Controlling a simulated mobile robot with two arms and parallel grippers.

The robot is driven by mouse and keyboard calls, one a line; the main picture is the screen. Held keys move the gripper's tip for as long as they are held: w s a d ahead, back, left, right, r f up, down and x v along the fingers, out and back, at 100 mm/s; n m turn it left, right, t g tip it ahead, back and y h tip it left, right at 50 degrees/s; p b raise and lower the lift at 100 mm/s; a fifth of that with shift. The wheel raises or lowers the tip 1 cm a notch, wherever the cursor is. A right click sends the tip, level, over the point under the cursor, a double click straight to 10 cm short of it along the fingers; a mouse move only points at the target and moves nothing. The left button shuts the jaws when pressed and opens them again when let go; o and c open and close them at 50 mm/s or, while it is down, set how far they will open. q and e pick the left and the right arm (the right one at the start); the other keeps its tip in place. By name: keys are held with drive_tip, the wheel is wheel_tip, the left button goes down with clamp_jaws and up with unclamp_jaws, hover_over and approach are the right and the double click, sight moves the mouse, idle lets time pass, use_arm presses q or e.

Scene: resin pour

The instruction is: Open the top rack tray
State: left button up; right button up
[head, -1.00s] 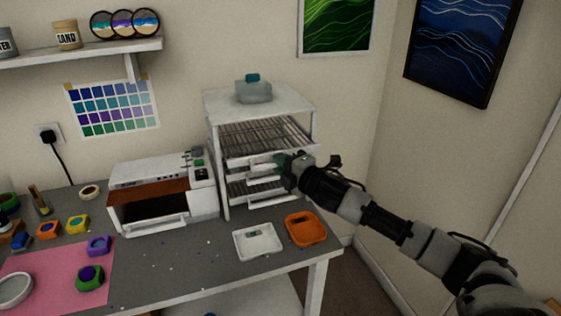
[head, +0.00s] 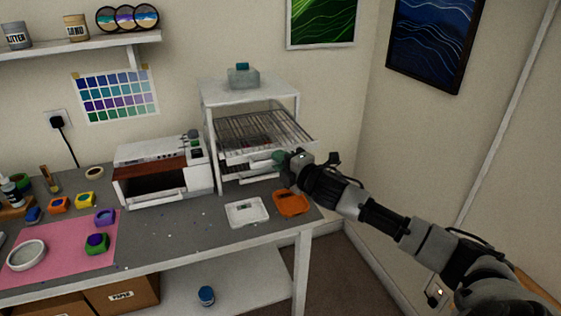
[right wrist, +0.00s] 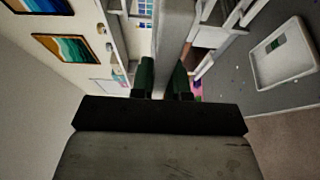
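The white drying rack (head: 208,150) stands on the table against the back wall. Its top wire tray (head: 262,132) sticks out past the rack's front posts, so it is at least partly open. Some reddish shapes show through its wires. My right gripper (head: 284,163) is at the white front of this tray. In the right wrist view, the gripper's green fingers (right wrist: 163,80) are close on both sides of a pale bar (right wrist: 174,45), which appears to be the tray's handle. My arm hides part of the rack's front right. My left gripper is not in view.
A lower tray (head: 245,173) sits beneath the top one. A white oven (head: 160,150) stands left of the rack. A lidded container (head: 243,80) sits on top.

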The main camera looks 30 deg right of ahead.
drive_tip(key=o, duration=0.4)
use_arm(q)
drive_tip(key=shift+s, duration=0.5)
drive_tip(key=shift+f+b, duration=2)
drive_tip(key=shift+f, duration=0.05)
use_arm(e)
drive_tip(key=shift+s+d, duration=0.3)
drive_tip(key=shift+s, duration=1.5)
drive_tip(key=shift+s+d, duration=0.3)
drive_tip(key=shift+s, duration=1.5)
drive_tip(key=shift+s+d, duration=0.3)
drive_tip(key=shift+s, duration=1.5)
